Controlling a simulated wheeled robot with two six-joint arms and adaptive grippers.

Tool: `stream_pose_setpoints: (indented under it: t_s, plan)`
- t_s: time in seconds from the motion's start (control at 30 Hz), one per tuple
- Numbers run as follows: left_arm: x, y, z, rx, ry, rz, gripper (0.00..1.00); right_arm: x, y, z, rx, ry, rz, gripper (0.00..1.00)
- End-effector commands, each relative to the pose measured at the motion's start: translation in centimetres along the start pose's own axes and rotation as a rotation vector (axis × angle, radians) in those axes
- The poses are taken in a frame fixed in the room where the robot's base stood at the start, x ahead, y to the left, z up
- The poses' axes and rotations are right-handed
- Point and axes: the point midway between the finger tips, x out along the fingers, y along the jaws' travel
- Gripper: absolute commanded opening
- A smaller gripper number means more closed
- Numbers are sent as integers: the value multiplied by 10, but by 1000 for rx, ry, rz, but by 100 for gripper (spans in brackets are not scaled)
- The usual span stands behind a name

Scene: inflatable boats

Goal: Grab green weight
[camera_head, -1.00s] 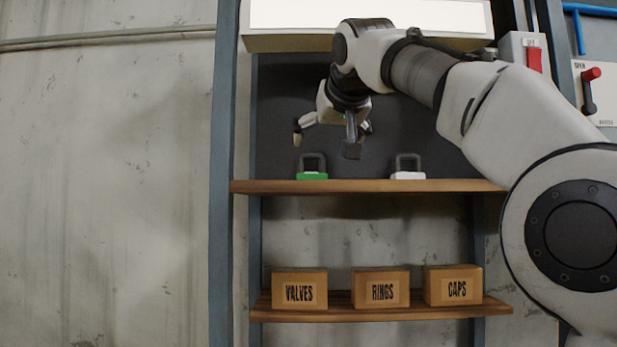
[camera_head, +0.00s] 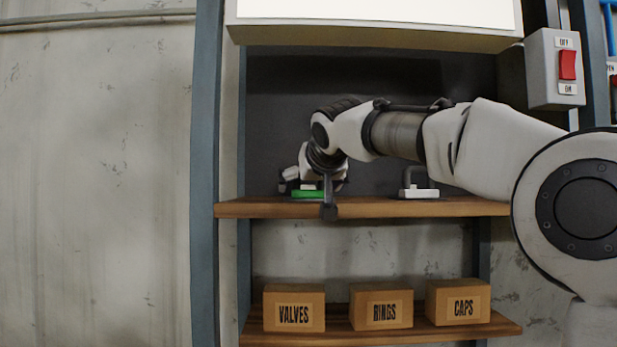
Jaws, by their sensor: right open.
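The green weight (camera_head: 308,194) sits on the upper wooden shelf (camera_head: 375,208), at its left part. Only its green base shows clearly; its dark handle is hidden behind my right gripper. My right gripper (camera_head: 306,190) is open and lowered over the weight, with a finger on its left side and a dark finger in front of it, reaching past the shelf edge. I cannot tell whether the fingers touch the weight. A white weight (camera_head: 418,190) with a dark handle stands to the right on the same shelf. My left gripper is not in view.
The lower shelf (camera_head: 380,333) holds boxes marked VALVES (camera_head: 294,308), RINGS (camera_head: 381,307) and CAPS (camera_head: 458,302). A bright white panel (camera_head: 375,12) hangs above. A blue-grey post (camera_head: 205,170) stands left of the shelves. A switch box (camera_head: 555,68) is at upper right.

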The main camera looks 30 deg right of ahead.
Motion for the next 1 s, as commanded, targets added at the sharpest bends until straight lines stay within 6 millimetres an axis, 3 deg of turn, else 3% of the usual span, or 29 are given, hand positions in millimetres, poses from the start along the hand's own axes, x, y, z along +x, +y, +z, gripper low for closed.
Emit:
stream_pose_setpoints:
  t_s: [0.2, 0.43, 0.87, 0.9, 1.0]
  plan:
    - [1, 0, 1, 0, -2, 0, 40, 1, 0, 1, -1, 1, 0, 100]
    - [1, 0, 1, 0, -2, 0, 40, 1, 0, 2, -1, 0, 0, 20]
    - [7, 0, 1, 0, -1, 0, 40, -3, -1, -1, -1, 1, 1, 20]
    - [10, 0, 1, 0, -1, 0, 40, -5, -1, -2, 0, 2, 1, 11]
    - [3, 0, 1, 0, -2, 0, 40, -12, -1, -20, 0, 3, 1, 11]
